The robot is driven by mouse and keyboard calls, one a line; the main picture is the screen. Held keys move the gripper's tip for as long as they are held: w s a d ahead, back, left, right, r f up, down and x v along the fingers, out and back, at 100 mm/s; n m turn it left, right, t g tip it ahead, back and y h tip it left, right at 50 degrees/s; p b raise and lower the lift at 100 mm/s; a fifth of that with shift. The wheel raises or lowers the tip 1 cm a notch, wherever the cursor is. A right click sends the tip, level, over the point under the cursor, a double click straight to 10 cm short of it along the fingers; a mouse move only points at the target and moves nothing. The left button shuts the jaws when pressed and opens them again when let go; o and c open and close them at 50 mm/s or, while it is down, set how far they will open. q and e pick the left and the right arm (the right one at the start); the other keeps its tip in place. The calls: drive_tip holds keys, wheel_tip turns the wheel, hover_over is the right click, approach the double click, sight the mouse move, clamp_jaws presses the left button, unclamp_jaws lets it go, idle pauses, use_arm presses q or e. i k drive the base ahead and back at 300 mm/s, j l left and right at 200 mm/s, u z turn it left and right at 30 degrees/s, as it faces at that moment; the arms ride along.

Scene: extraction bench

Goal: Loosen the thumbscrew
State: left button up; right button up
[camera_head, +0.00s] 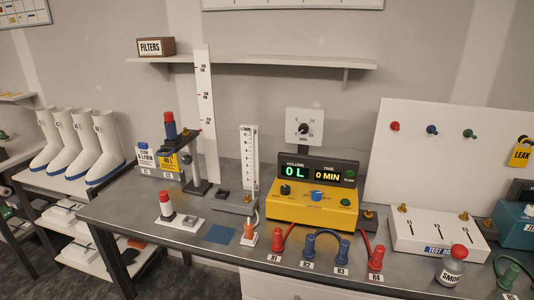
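Neither of my grippers is in this view. I cannot tell for certain which part is the thumbscrew. Small brass knobs show on the right: one (403,208) at the left of the white test box and one (463,215) at its back right. Another brass knob (369,211) sits on a dark block right of the yellow pump. A stand (198,172) at the left holds a red and blue cylinder (170,126) beside a tall white scale (205,110). Any screw on its clamp is too small to make out.
The yellow pump (310,208) reads "0 L" and "0 MIN". A blue mat (220,234) lies flat. White boots (75,145) stand at left. The grey bench (140,208) is bare at its left front.

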sight(186, 159)
drive_tip(key=i+j+z, duration=0.15)
drive_tip(key=j+z, duration=0.25)
drive_tip(key=j, duration=0.2)
drive_tip(key=i+j+z, duration=0.1)
drive_tip(key=j+z, duration=0.3)
drive_tip(key=j, duration=0.2)
drive_tip(key=j+z, duration=0.4)
drive_tip(key=j, duration=0.25)
drive_tip(key=k+j+z, duration=0.1)
drive_tip(key=j+z, duration=0.3)
drive_tip(key=j, duration=0.2)
